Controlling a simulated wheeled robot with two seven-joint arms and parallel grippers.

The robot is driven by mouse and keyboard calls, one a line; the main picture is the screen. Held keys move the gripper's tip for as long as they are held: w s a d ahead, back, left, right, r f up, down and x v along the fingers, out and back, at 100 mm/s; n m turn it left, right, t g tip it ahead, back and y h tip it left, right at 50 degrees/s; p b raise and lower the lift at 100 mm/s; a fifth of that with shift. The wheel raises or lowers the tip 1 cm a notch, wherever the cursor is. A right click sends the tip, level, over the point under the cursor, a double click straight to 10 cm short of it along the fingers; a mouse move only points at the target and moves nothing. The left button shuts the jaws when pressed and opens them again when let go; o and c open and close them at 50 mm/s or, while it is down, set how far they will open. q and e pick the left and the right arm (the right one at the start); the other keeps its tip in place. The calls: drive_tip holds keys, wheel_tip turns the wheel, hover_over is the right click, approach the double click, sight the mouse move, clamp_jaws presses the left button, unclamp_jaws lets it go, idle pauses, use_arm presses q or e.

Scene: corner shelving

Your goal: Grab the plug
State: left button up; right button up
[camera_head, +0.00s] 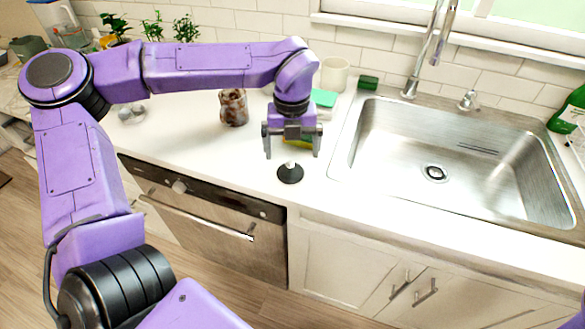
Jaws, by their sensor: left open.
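A black round plug (290,174) with a small pale knob on top lies on the white counter, near its front edge and left of the sink. My left gripper (291,153) hangs just above and behind it in the picture, pointing down, with its two fingers apart on either side of the plug's knob. The fingers look empty, and I cannot tell the exact height between them and the plug. My right gripper is not in view.
A steel sink (345,150) with a faucet (410,88) fills the right. A brown patterned jar (233,108), a white cup (334,74) and a green sponge (368,82) stand behind. A yellow-green item is partly hidden behind my gripper. The counter around the plug is clear.

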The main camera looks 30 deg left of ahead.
sight(290, 163)
use_arm(q)
drive_tip(key=f, duration=0.2)
drive_tip(key=f+p, duration=0.1)
drive_tip(key=f, duration=0.2)
drive_tip(key=shift+a+f, duration=0.2)
drive_tip(key=shift+f, duration=0.15)
drive_tip(key=c, duration=1.1)
